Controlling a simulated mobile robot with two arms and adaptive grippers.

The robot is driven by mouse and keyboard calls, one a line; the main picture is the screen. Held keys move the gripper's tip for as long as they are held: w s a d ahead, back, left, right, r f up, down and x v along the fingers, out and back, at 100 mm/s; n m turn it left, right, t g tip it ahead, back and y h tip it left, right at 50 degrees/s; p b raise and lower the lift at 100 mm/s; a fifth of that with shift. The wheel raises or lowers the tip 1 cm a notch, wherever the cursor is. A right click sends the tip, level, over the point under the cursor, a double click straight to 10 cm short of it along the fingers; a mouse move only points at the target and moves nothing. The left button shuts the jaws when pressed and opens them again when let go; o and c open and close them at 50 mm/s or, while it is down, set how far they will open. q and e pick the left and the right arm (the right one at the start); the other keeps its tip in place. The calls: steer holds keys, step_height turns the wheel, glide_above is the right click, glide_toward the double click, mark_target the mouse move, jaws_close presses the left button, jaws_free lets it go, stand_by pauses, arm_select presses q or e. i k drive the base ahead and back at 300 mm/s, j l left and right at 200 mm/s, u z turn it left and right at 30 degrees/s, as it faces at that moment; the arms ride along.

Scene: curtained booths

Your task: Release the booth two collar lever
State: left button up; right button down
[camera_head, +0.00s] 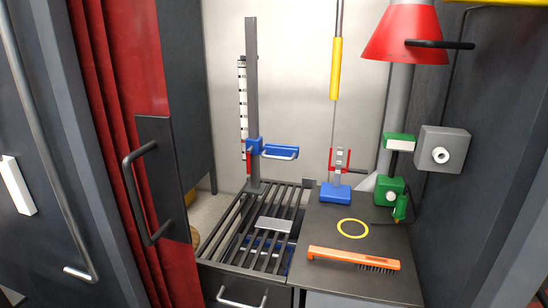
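A grey upright post (251,80) stands at the back of the slatted rack. A blue collar (254,147) sits around it partway up, with a blue loop-shaped handle (281,152) sticking out to the right and a small red part (249,160) on its left. I cannot tell whether this collar is clamped. To its right, a red bracket (346,158) with a dark lever sits on a small stand with a blue base (336,194). No booth number is readable. Neither of my grippers is in view.
The dark worktop (385,235) holds an orange brush (354,258), yellow ring (352,229) and green tool (391,191). A red hood (405,35) hangs above. A red curtain (130,90) and dark handled panel (165,180) flank the left.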

mark_target(248, 152)
steer(key=i+l, duration=0.2)
steer(key=i, duration=0.25)
steer(key=u, duration=1.15)
